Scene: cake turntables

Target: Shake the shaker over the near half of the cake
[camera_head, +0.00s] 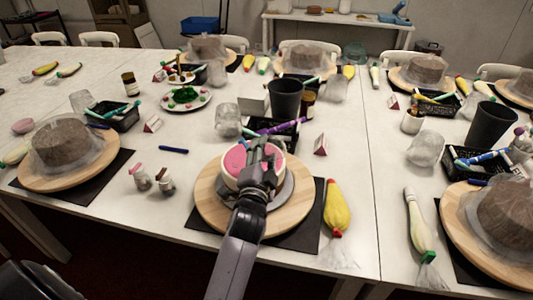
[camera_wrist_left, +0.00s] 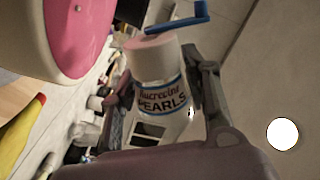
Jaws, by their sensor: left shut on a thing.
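The cake (camera_head: 236,160), with a pink top and pale side, stands on a grey turntable over a round wooden board (camera_head: 208,205). My left gripper (camera_head: 262,150) is over the cake's right part and hides some of it. I cannot tell whether pearls are falling. My right gripper is not in view.
Two small jars (camera_head: 153,180) stand left of the board. A yellow piping bag (camera_head: 336,208) lies to its right. A dark cup (camera_head: 287,98) and a black tray (camera_head: 290,135) with pens stand behind. Another wrapped cake (camera_head: 62,143) is at left.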

